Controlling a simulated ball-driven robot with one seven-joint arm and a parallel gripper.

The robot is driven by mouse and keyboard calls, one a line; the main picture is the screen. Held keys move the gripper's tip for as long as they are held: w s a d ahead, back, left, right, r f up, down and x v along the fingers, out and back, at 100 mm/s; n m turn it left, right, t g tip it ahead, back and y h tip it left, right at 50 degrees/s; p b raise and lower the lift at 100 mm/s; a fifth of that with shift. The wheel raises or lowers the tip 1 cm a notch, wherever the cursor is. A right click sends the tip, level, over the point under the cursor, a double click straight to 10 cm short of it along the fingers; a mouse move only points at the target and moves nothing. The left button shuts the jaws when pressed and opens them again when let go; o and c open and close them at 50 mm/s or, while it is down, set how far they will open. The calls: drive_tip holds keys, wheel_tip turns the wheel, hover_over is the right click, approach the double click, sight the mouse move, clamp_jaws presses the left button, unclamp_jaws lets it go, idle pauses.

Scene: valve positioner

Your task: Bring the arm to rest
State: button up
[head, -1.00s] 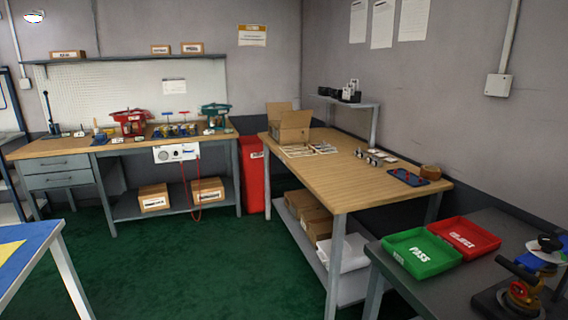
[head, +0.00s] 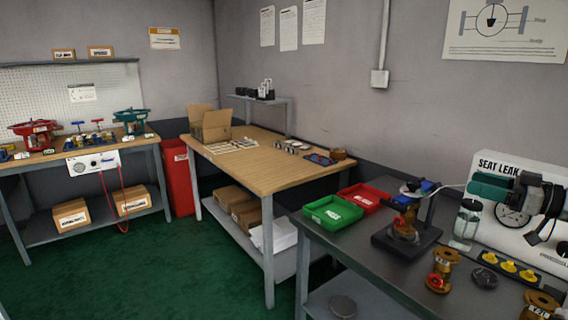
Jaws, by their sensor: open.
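My arm and my gripper do not show in the head view, so their pose and what is near them cannot be seen. The grey bench (head: 345,252) at the right carries a valve (head: 404,222) in a dark stand, with a blue part and a pale disc on top. Behind it is a white seat leak panel (head: 507,161) with a round gauge and teal and black fittings in front. A glass jar (head: 466,225) stands between the valve and the panel.
A green tray (head: 332,214) and red tray (head: 365,196) sit on the grey bench's far end. Brass valve bodies (head: 443,271) stand near its front. A wooden table (head: 262,173) is in the middle, another workbench (head: 62,152) at the left. Green floor (head: 190,265) is clear between.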

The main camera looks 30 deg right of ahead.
drive_tip(key=w+a+f+m+g, duration=0.1)
drive_tip(key=w+a+f+g, duration=0.3)
drive_tip(key=a+f, duration=0.65)
drive_tip(key=w+a+f+m+g, duration=0.1)
drive_tip(key=w+a+f, duration=0.5)
drive_tip(key=a+f, duration=0.4)
drive_tip(key=s+a+f+g, duration=0.1)
drive_tip(key=a+f+g, duration=0.2)
drive_tip(key=a+f, duration=0.5)
drive_tip(key=s+a+f+g+h, duration=0.2)
drive_tip(key=s+a+f, duration=0.2)
drive_tip(key=s+a, duration=0.3)
drive_tip(key=s+a+f+g+h, duration=0.2)
drive_tip(key=s+a+f, duration=0.1)
drive_tip(key=s+a, duration=0.4)
drive_tip(key=s+d+f+m+g+b, duration=0.1)
drive_tip(key=s+f+g+b, duration=0.1)
drive_tip(key=s+f+b, duration=0.5)
drive_tip(key=s+f+g+b, duration=0.25)
drive_tip(key=s+f, duration=0.25)
drive_tip(key=f, duration=0.5)
wheel_tip(320, 180, up, 16)
drive_tip(key=p, duration=1.4)
drive_tip(key=shift+w+h+p, duration=0.25)
drive_tip(key=shift+h+p, duration=0.05)
drive_tip(key=shift+p, duration=0.1)
